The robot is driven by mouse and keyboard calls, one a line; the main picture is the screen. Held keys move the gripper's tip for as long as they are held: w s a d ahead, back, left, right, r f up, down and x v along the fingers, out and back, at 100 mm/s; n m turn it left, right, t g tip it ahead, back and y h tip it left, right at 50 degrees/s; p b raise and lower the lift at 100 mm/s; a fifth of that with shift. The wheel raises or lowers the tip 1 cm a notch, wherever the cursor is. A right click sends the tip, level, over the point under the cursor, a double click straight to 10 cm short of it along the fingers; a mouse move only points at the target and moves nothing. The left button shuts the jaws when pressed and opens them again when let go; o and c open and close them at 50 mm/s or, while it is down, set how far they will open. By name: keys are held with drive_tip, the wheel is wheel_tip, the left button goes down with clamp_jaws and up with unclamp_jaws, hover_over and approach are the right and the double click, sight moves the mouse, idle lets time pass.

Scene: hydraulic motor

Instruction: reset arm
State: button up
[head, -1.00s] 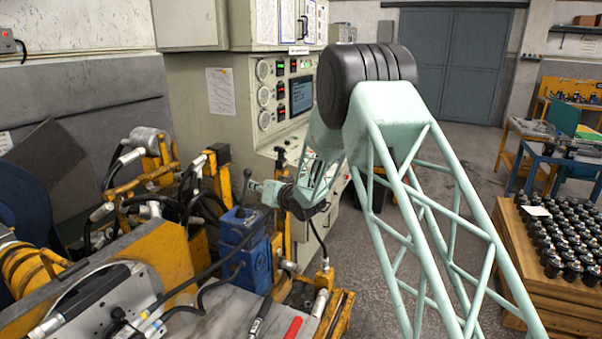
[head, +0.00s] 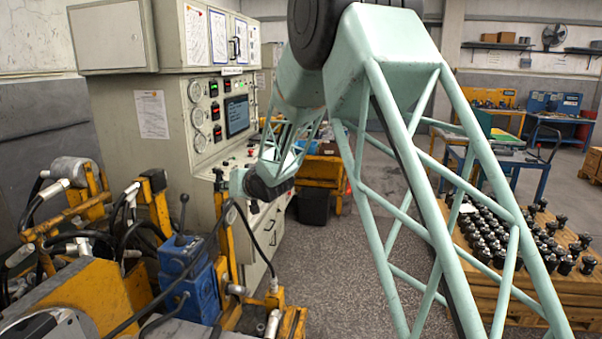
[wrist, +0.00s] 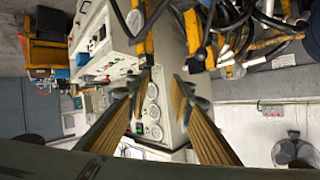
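My mint-green lattice arm fills the middle of the head view. My gripper (head: 236,184) is small there, in front of the control cabinet (head: 185,65) and above the blue hydraulic motor block (head: 188,275). Its fingers are partly lost against the background. In the wrist view, my gripper (wrist: 166,80) has its two ridged, tan-padded fingers spread apart with nothing between them. The cabinet's round gauges (wrist: 153,110) show beyond the fingertips. The blue block stands upright on the yellow test stand (head: 105,285), apart from the gripper.
Hoses and a lever (head: 183,205) rise around the test stand at left. A wooden pallet (head: 520,295) with many black fittings stands at right. A black bin (head: 314,203) stands by the cabinet. Grey floor (head: 335,270) is open between the stand and pallet.

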drive_tip(key=s+d+r+h, duration=0.1)
drive_tip(key=s+d+r, duration=0.2)
drive_tip(key=d, duration=0.3)
drive_tip(key=s+d+r+m+h, duration=0.1)
drive_tip(key=s+d+r+h, duration=0.1)
drive_tip(key=s+d+r, duration=0.3)
drive_tip(key=s+d+r+h, duration=0.1)
drive_tip(key=s+d+r, duration=0.1)
drive_tip(key=d, duration=0.6)
drive_tip(key=s+d+r+m+g+h, duration=0.1)
drive_tip(key=s+d+r, duration=0.1)
drive_tip(key=s+d, duration=0.55)
drive_tip(key=s+d+r+m+g+h, duration=0.1)
drive_tip(key=s+d+r, duration=0.2)
drive_tip(key=s+d, duration=0.5)
drive_tip(key=s+d+g+h, duration=0.1)
drive_tip(key=s+d, duration=0.3)
drive_tip(key=s, duration=0.8)
drive_tip(key=s+d+g+h, duration=0.15)
drive_tip(key=s+d, duration=0.35)
drive_tip(key=s, duration=0.8)
drive_tip(key=s+d+f+g, duration=0.1)
drive_tip(key=s+f, duration=0.1)
drive_tip(key=s, duration=0.8)
drive_tip(key=s+d+f+g, duration=0.1)
drive_tip(key=s+f, duration=0.2)
drive_tip(key=s, duration=0.8)
drive_tip(key=shift+s+f+m+g+y, duration=0.15)
drive_tip(key=shift+s+m+g+y, duration=0.05)
drive_tip(key=shift+m+g+y, duration=0.2)
